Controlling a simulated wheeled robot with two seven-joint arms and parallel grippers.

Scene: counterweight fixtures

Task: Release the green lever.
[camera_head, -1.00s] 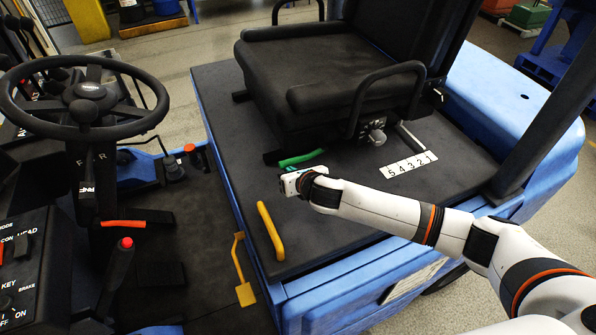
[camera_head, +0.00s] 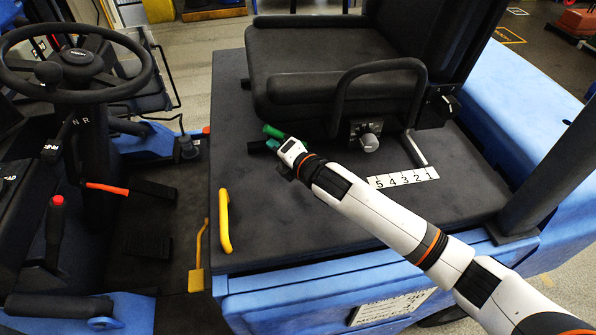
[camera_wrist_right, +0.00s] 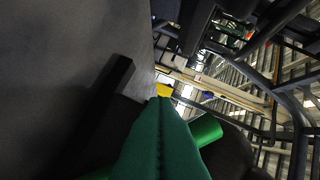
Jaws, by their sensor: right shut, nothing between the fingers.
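The green lever (camera_head: 273,131) lies low at the front of the seat base, its left end raised and its right part running behind my right gripper. My right gripper (camera_head: 273,144) is close against the lever's near side, its teal fingers shut with nothing between them. In the right wrist view, the shut green fingers (camera_wrist_right: 158,135) fill the lower middle. The rounded end of the green lever (camera_wrist_right: 206,130) shows just right of them; I cannot tell whether they touch. My left gripper is not in view.
A black bar (camera_head: 260,147) sits left of my gripper, also seen in the wrist view (camera_wrist_right: 112,90). The seat (camera_head: 310,70) and its armrest (camera_head: 375,75) stand above. A yellow handle (camera_head: 224,220) rises from the deck's left edge. The dark deck in front is mostly clear.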

